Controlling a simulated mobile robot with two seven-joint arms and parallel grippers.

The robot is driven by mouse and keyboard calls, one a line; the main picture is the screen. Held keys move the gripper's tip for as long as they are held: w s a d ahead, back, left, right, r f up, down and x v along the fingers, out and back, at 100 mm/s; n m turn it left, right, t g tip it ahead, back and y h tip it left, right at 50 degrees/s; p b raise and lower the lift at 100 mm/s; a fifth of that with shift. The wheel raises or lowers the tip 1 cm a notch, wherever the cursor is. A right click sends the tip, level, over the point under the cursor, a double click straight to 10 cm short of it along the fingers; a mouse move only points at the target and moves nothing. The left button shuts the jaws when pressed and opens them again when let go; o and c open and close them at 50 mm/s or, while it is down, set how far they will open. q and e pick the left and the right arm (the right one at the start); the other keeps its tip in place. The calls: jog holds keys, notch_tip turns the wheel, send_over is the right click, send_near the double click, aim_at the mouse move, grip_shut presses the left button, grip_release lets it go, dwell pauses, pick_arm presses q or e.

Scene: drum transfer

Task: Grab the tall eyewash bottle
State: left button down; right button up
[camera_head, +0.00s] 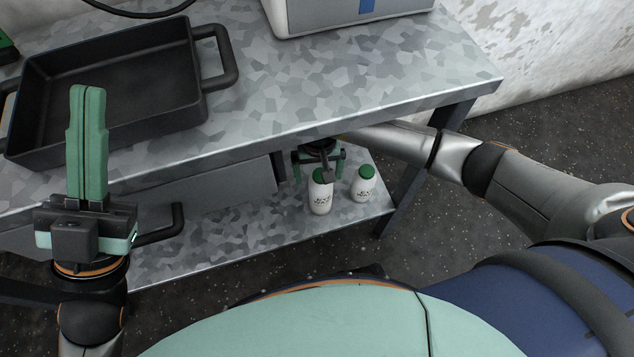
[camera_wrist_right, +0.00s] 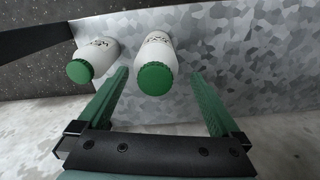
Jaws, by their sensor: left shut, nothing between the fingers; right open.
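The tall eyewash bottle (camera_head: 320,197), white with a green cap, stands upright on the lower shelf. In the right wrist view the tall bottle (camera_wrist_right: 157,52) lies between the two fingers, with a gap on each side. My right gripper (camera_head: 319,163) is open above and around its cap, under the tabletop edge; it also shows in the right wrist view (camera_wrist_right: 158,76). A shorter similar bottle (camera_head: 363,185) stands to the right; in the wrist view this bottle (camera_wrist_right: 95,55) is outside the left finger. My left gripper (camera_head: 88,92) is shut and empty, pointing up before the pan.
The metal tabletop (camera_head: 400,85) overhangs the lower shelf (camera_head: 240,240). A black pan (camera_head: 115,90) sits on top at the left, and a white-grey box (camera_head: 340,15) at the back. A table leg (camera_head: 402,195) stands right of the bottles.

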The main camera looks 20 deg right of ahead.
aim_at(321, 189)
jog(key=f+b, duration=0.1)
jog(key=f, duration=0.3)
jog(key=s+f+b, duration=0.1)
jog(key=f, duration=0.2)
jog(key=shift+d+b, duration=0.25)
jog(key=shift+b, duration=0.05)
jog(key=shift+c, duration=0.2)
jog(key=shift+w, duration=0.1)
grip_shut()
